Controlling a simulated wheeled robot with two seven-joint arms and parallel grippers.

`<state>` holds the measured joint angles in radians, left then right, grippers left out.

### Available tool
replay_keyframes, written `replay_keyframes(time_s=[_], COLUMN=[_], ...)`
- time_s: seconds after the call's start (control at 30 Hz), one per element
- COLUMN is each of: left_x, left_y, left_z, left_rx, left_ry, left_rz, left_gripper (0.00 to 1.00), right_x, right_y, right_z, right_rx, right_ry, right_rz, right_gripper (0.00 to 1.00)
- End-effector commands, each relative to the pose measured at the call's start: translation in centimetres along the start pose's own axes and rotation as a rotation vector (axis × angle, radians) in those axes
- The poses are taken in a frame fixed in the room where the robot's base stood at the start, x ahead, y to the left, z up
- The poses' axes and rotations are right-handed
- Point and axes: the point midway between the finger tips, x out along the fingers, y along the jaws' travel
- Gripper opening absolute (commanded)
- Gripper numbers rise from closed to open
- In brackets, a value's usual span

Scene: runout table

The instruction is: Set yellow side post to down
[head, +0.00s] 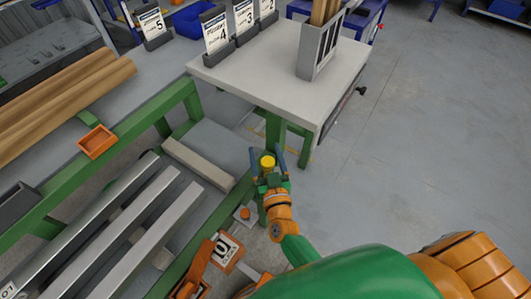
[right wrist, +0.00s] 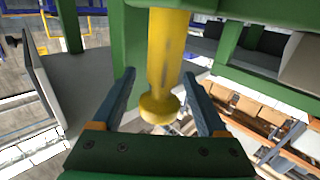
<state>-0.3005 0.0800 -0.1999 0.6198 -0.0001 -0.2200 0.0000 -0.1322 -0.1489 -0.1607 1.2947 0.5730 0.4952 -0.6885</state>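The yellow side post (head: 267,163) shows in the head view as a small round yellow top at the green frame, below the grey-topped table. In the right wrist view the yellow post (right wrist: 165,50) is a cylinder with a wider round collar at its near end, beside green frame parts. My right gripper (head: 267,158) is open, with one blue-grey finger on each side of the post. In the right wrist view a gap shows between the post and each finger of the right gripper (right wrist: 161,105). My left gripper is not in view.
The grey-topped table (head: 285,75) holds a grey holder (head: 318,52) with wooden pieces and numbered cards. Metal bars (head: 120,225) and wooden beams (head: 60,105) lie on the green frame (head: 110,160) at left. An orange tray (head: 96,141) sits on it. Floor at right is clear.

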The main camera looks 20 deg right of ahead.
Motion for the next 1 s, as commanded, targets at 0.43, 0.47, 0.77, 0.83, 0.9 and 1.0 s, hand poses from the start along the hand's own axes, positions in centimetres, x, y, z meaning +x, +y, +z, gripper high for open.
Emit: replay_keyframes(time_s=[0.43, 0.47, 0.77, 0.83, 0.9, 1.0], left_x=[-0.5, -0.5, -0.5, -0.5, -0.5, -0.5], left_y=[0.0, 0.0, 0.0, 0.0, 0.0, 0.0], left_z=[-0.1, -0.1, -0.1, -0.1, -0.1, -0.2], left_rx=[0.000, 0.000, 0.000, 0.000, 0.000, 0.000], left_ry=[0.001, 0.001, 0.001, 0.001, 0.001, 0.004], left_rz=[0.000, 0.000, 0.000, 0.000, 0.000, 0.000], left_gripper=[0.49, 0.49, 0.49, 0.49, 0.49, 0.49], right_x=[-6.9, -7.0, -7.1, -7.1, -7.1, -7.1], right_y=[0.0, 0.0, 0.0, 0.0, 0.0, 0.0], right_z=[0.1, 0.1, 0.0, 0.0, 0.1, 0.1], right_rx=[0.000, 0.000, 0.000, 0.000, 0.000, 0.000], right_ry=[-0.003, -0.002, -0.001, -0.001, -0.001, -0.001], right_rz=[0.000, 0.000, 0.000, 0.000, 0.000, 0.000], right_gripper=[0.76, 0.76, 0.76, 0.76, 0.76, 0.76])
